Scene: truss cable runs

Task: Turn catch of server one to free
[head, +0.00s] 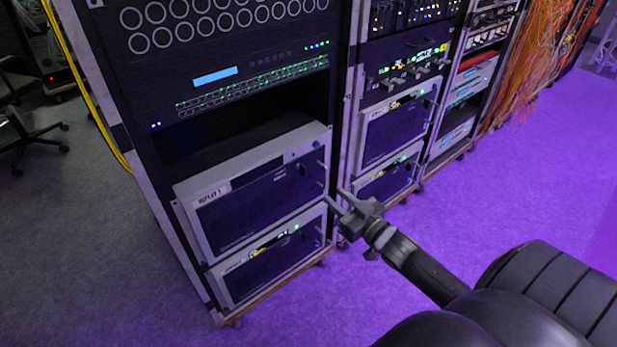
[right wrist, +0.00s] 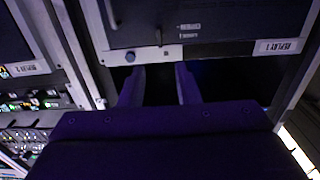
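Server one (head: 260,190) is the grey-framed unit with a dark front and a label reading REPLAY 1, low in the left rack. In the right wrist view its front edge (right wrist: 220,50) shows with the label at the right. My right gripper (head: 334,197) is at the server's right side. In the wrist view the right gripper (right wrist: 160,68) has its fingers apart with nothing between them, just below the catch-like piece. My left gripper is not in view.
A second server (head: 268,265) sits directly below server one. The middle rack (head: 395,125) stands close to the right, with another labelled unit. Orange cables (head: 540,70) hang farther right. Purple-lit floor (head: 510,190) is open in front of the racks.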

